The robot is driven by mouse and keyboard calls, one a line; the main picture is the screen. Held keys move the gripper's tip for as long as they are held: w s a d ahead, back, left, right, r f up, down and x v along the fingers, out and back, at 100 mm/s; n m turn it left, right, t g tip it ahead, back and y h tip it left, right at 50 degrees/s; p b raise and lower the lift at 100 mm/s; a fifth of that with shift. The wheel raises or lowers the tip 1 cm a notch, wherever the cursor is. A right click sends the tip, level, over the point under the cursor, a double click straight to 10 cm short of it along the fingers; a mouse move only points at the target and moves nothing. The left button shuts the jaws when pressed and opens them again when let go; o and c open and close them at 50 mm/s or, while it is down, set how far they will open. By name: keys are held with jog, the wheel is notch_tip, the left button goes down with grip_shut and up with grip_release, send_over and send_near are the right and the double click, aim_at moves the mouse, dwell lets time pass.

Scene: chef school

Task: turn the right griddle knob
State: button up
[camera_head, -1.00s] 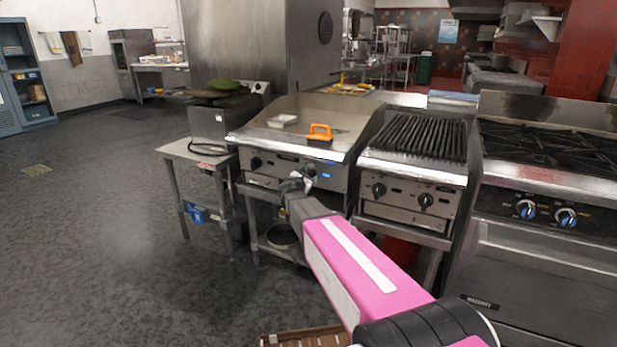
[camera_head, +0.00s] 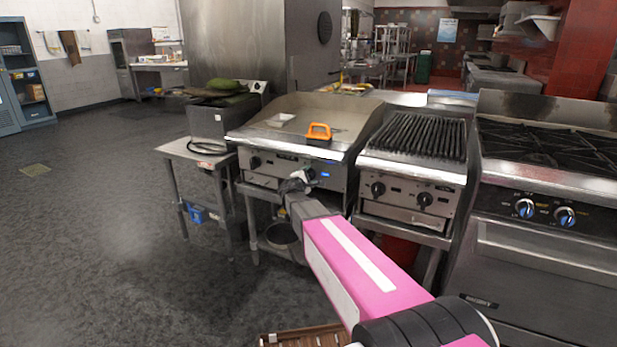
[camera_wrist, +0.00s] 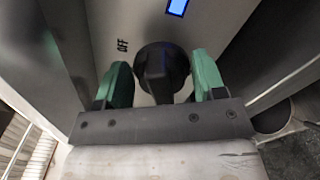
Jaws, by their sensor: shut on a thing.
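The griddle (camera_head: 330,147) is a steel flat-top with dark knobs on its front panel. Its right knob (camera_head: 309,173) is partly hidden behind my gripper (camera_head: 300,181) in the head view. In the wrist view the round black knob (camera_wrist: 162,70) sits between the two green fingers of my gripper (camera_wrist: 163,64), its raised grip bar pointing roughly down the picture. My gripper is shut on this knob. An "OFF" mark is printed on the panel to the left of the knob. The griddle's left knob (camera_head: 254,162) stands clear of my gripper.
An orange-handled tool (camera_head: 319,131) and a pale flat item (camera_head: 284,120) lie on the griddle. A charbroiler (camera_head: 415,170) stands close on the right, then a range (camera_head: 545,190) with blue knobs. A small steel table (camera_head: 190,150) stands left. The floor at left is open.

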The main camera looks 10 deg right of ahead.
jog(key=m, duration=0.6)
jog(key=shift+f+m, duration=0.3)
jog(key=m, duration=0.5)
jog(key=shift+f, duration=0.25)
jog(key=m, duration=0.5)
jog(key=shift+w+a+f+m, duration=0.1)
jog(key=shift+a+m, duration=0.05)
jog(key=shift+m, duration=0.25)
jog(key=m, duration=0.5)
jog(key=shift+w+a, duration=0.1)
jog(key=shift+a, duration=0.1)
jog(key=shift+m, duration=0.4)
jog(key=o, duration=0.5)
jog(key=shift+o, duration=0.2)
